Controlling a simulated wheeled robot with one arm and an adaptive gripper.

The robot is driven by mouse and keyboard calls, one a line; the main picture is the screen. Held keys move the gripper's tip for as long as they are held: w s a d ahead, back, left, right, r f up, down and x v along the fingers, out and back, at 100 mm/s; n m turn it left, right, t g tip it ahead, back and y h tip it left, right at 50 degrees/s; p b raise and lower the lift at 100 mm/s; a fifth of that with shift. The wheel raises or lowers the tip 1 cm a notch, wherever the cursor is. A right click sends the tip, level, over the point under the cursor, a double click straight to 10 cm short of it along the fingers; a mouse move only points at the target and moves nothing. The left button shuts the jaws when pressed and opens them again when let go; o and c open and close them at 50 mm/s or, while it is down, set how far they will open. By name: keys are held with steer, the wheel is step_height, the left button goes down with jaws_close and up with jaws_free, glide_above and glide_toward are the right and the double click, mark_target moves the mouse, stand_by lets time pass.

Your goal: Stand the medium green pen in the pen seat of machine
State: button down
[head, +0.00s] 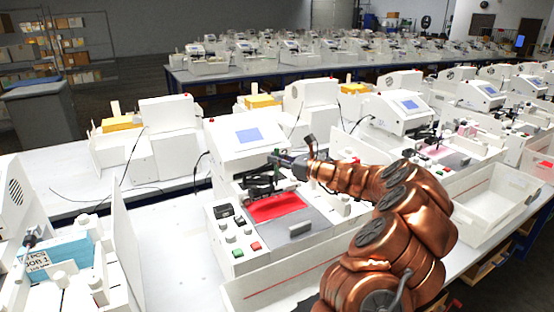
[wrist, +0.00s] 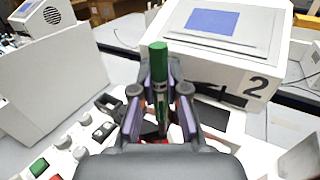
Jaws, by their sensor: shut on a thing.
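In the wrist view, my gripper (wrist: 160,112) is shut on the green pen (wrist: 157,60). The pen stands roughly upright between the fingers, with its green cap above them and its lower end partly hidden. The machine (wrist: 222,45), marked 2, stands just behind the pen. In the head view, my gripper (head: 278,160) is over the working area of this machine (head: 240,140), above a red sheet (head: 275,207).
Buttons and knobs (head: 235,240) sit on the machine's front left. A white upright panel (head: 122,245) stands to the left. An empty white tray (head: 490,190) lies to the right. More machines line the bench behind and to the right.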

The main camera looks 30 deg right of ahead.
mark_target(277, 174)
steer(key=shift+f+b, duration=1.45)
steer(key=shift+f, duration=1.85)
steer(key=c, duration=1.1)
jaws_free()
steer(key=v, duration=1.2)
steer(key=shift+r, duration=0.15)
